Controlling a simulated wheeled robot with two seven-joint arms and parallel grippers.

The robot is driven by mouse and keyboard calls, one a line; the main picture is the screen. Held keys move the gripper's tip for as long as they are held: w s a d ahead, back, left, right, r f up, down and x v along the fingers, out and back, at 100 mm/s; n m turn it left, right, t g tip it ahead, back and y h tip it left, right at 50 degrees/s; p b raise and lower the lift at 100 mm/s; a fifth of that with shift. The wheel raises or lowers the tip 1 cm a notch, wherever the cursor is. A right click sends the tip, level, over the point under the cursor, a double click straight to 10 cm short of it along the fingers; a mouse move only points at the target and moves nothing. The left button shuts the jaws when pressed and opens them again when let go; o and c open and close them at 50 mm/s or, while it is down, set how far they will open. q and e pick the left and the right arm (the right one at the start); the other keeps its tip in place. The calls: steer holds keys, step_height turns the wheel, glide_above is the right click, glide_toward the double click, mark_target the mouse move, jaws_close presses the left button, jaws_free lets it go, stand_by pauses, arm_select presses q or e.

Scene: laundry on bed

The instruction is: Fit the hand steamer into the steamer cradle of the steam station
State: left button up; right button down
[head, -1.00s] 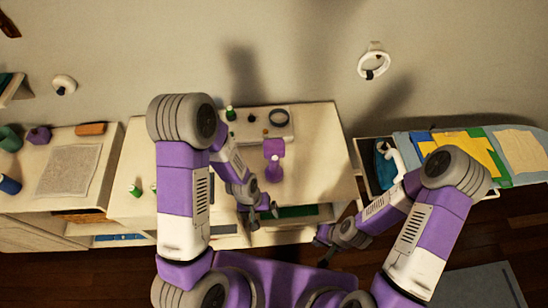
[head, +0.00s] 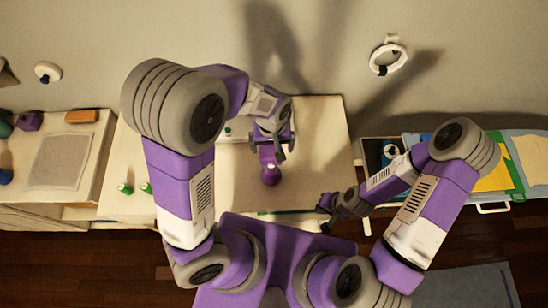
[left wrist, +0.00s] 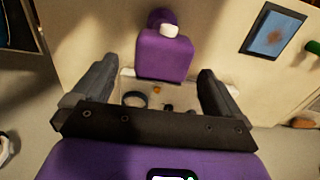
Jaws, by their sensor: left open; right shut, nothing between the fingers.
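The hand steamer appears to be the purple object (head: 270,174) standing on the white cabinet top, its upper end partly behind my left gripper. In the left wrist view its purple block (left wrist: 165,55) has a white cap and rounded purple end. My left gripper (head: 272,150) is open above and just behind it; in the left wrist view the steamer shows beyond the fingertips, and contact is unclear. The pale steam station (left wrist: 180,92) carries a dark ring (left wrist: 146,98), likely the cradle; the left arm hides these in the head view. My right gripper (head: 328,208) is shut and empty, low by the cabinet's front right.
Green-capped bottles (head: 125,188) stand at the cabinet's left. A left-hand cabinet holds a grey cloth (head: 60,160) and an orange block (head: 82,116). At right are an open drawer and folded yellow cloth (head: 494,180). The cabinet top right of the steamer is clear.

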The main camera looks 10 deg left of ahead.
mark_target(271, 156)
arm_select(q)
steer(key=f, duration=0.7)
steer(key=shift+s+a+f, duration=0.1)
steer(key=shift+a+f, duration=0.05)
steer(key=shift+a, duration=0.05)
steer(key=shift+c, duration=0.2)
steer(key=c, duration=1.7)
